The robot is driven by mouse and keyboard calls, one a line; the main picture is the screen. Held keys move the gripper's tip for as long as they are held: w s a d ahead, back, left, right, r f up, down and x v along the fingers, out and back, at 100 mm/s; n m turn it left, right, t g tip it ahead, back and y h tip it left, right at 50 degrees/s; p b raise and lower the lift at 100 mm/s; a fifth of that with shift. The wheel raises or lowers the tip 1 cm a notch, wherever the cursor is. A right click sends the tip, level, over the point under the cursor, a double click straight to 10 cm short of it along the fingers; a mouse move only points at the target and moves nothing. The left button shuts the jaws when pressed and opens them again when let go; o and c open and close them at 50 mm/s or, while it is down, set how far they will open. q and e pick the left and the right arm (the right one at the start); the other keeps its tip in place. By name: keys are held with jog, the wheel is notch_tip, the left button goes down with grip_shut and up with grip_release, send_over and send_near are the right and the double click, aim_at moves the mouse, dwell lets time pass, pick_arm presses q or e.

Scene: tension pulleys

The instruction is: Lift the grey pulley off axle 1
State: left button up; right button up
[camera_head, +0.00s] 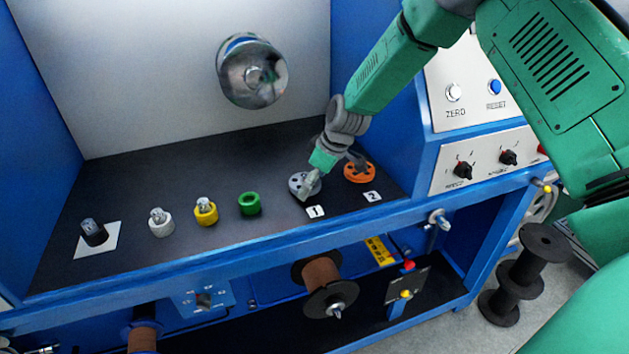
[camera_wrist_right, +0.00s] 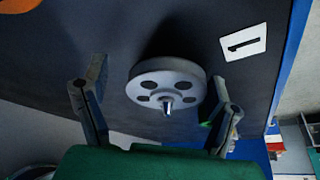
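The grey pulley (camera_head: 300,180) sits on axle 1 on the dark bench top, beside the label "1" (camera_head: 315,212). In the right wrist view the pulley (camera_wrist_right: 165,78) shows as a light grey disc with several holes, and the shiny axle tip (camera_wrist_right: 168,106) shows through its middle. My right gripper (camera_head: 312,188) is down at the pulley. In the wrist view its two fingers (camera_wrist_right: 158,82) are spread, one on each side of the pulley, with visible gaps. My left gripper is in neither view.
An orange pulley (camera_head: 360,172) sits close by at label "2" (camera_head: 373,196). Green (camera_head: 249,204), yellow (camera_head: 205,212), white (camera_head: 161,222) and black (camera_head: 94,232) parts stand in a row to the left. A metal disc (camera_head: 252,74) is on the back wall.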

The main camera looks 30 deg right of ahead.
aim_at(300, 181)
jog(key=a, duration=0.2)
jog(key=a+r, duration=0.1)
jog(key=shift+w+h, duration=0.3)
jog(key=shift+w, duration=0.1)
jog(key=c, duration=0.3)
jog(key=shift+w, duration=0.1)
jog(key=shift+d+f, duration=0.25)
jog(key=shift+d, duration=0.7)
jog(key=shift+a+r, duration=0.25)
jog(key=shift+a, duration=0.15)
jog(key=shift+a+r+p, duration=0.15)
jog(key=shift+r+p, duration=0.1)
jog(key=shift+p, duration=0.1)
jog(key=shift+d+r, duration=0.15)
jog(key=shift+d, duration=0.3)
jog(key=shift+a+r+p, duration=0.25)
jog(key=shift+r+p, duration=0.2)
jog(key=shift+p, duration=0.1)
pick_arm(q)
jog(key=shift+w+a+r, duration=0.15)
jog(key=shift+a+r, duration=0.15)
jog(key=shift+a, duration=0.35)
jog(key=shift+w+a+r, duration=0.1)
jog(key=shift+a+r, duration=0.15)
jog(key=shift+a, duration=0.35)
pick_arm(e)
jog(key=shift+r, duration=0.1)
